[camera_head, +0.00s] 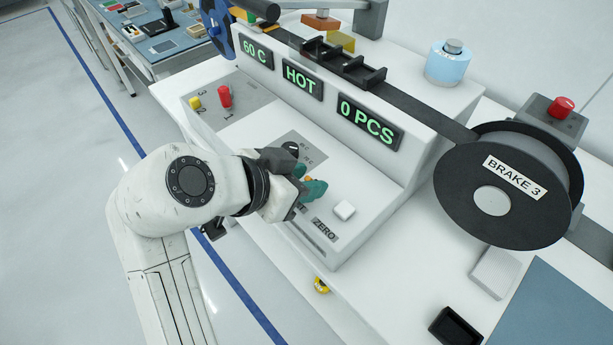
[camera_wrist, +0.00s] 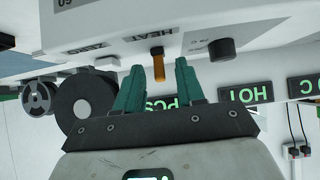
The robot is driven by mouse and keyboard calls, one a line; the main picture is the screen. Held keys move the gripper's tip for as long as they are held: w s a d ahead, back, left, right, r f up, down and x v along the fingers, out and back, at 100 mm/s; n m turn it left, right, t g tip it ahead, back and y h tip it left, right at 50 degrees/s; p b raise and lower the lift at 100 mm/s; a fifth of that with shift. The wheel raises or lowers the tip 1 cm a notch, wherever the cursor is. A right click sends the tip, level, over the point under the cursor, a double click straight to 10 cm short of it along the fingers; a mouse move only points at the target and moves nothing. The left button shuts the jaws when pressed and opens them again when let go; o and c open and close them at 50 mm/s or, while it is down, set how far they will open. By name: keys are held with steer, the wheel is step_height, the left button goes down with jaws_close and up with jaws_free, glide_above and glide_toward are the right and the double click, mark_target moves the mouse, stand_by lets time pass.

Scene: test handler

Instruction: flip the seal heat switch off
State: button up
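The seal heat switch is a short orange lever (camera_wrist: 157,63) below the HEAT label, which appears upside down in the wrist view. In the head view only a bit of orange (camera_head: 308,179) shows by my fingers. My gripper (camera_wrist: 159,70) has two teal fingers, spread apart and empty. The lever stands between the fingertips in the wrist view; I cannot tell whether either finger touches it. In the head view my gripper (camera_head: 313,189) is low over the sloped panel and hides most of the switch and its label. The displays read 60 C, HOT (camera_head: 302,79) and 0 PCS (camera_head: 369,123).
A black knob (camera_wrist: 222,49) sits beside the lever. A white button (camera_head: 344,210) by the ZERO label is on the other side. A red handle (camera_head: 224,96) and yellow knob (camera_head: 195,102) stand further left. A large black reel (camera_head: 505,185) is at right.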

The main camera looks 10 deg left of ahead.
steer(key=v, duration=0.9)
steer(key=shift+s+a+r, duration=0.2)
